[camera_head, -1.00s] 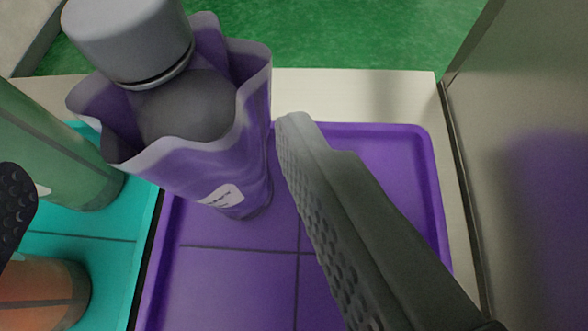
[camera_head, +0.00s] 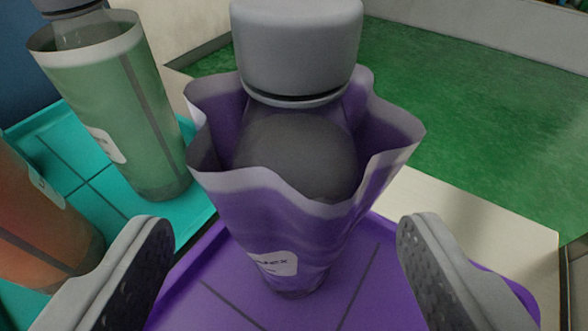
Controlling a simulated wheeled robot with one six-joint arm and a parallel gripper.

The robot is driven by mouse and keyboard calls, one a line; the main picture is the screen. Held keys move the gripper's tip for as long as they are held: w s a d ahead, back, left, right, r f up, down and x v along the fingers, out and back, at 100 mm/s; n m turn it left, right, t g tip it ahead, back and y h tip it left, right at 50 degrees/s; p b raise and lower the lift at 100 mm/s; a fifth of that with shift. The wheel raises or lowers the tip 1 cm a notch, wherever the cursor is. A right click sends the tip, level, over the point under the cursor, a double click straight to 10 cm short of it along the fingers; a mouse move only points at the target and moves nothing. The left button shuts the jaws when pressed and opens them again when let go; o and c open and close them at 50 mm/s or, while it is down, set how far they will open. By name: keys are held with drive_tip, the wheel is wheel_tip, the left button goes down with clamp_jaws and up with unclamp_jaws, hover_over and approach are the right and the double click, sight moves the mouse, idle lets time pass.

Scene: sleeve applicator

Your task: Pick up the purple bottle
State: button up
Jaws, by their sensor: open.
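The purple bottle (camera_head: 300,215) has a grey cap and a loose purple sleeve with a flared, wavy top edge and a small white label. It stands upright on the purple tray (camera_head: 225,290), at the middle of the view. My gripper (camera_head: 290,235) is open, with one finger low on the left and the other low on the right. The bottle stands between and just beyond the fingertips, and neither finger visibly touches it. The gripper is empty.
A green-sleeved bottle (camera_head: 120,110) and an orange bottle (camera_head: 40,225) stand on the teal tray (camera_head: 95,195) at the left. A pale table edge (camera_head: 470,215) lies right of the purple tray, with green floor (camera_head: 460,110) beyond.

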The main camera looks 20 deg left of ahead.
sight(297, 208)
drive_tip(key=shift+r+x, duration=0.15)
drive_tip(key=shift+x, duration=1.3)
drive_tip(key=shift+r+x, duration=0.1)
drive_tip(key=shift+x, duration=1.35)
drive_tip(key=shift+w+d, duration=0.1)
drive_tip(key=shift+d, duration=0.1)
drive_tip(key=c, duration=1.3)
drive_tip(key=shift+o, duration=0.2)
drive_tip(key=shift+r, duration=0.15)
wheel_tip(297, 208, up, 10)
drive_tip(key=shift+f, duration=0.15)
drive_tip(key=shift+c, duration=0.5)
